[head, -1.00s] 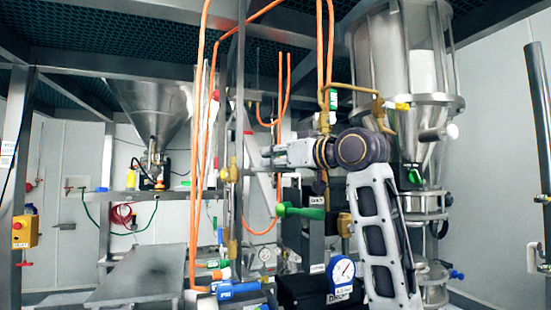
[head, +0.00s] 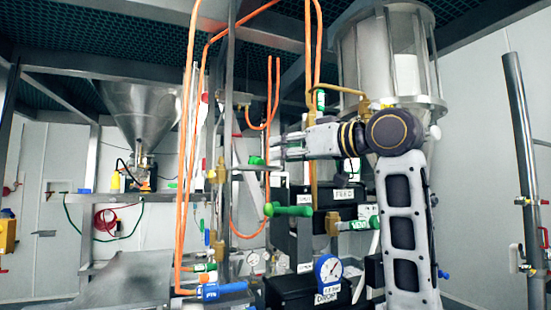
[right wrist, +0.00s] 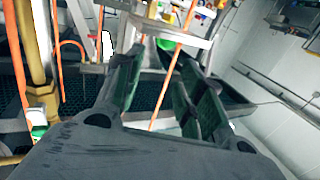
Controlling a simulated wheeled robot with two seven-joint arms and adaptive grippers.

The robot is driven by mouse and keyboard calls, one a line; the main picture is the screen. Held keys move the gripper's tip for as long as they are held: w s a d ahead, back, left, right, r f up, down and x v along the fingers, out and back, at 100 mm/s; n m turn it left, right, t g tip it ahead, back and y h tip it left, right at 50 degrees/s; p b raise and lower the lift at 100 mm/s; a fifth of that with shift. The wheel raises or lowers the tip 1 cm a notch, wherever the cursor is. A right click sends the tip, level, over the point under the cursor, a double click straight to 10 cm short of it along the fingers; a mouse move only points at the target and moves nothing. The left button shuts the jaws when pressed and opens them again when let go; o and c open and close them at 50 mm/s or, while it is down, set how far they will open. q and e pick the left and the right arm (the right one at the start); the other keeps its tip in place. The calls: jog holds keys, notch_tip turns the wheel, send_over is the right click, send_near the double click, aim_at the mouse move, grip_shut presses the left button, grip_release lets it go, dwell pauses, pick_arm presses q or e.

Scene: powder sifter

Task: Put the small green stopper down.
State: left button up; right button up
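The small green stopper (head: 256,160) stands on a small metal ledge (head: 250,168), just left of my right gripper's fingertips in the head view. My right gripper (head: 277,149) reaches in from the right, roughly level. In the right wrist view the two fingers are spread apart, and a green piece that looks like the stopper (right wrist: 166,44) shows beyond the gap between the fingertips. A clear gap on both sides of it is hard to judge. My left gripper is not in view.
Orange hoses (head: 187,150) and upright pipes stand left of the ledge. A green-handled valve (head: 290,210) and a blue gauge (head: 329,268) sit below my right arm. A steel hopper (head: 140,110) is at the left, and a clear-walled vessel (head: 350,65) is behind my arm.

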jog(key=b+v, duration=0.1)
jog(key=v, duration=0.3)
dwell(0.9)
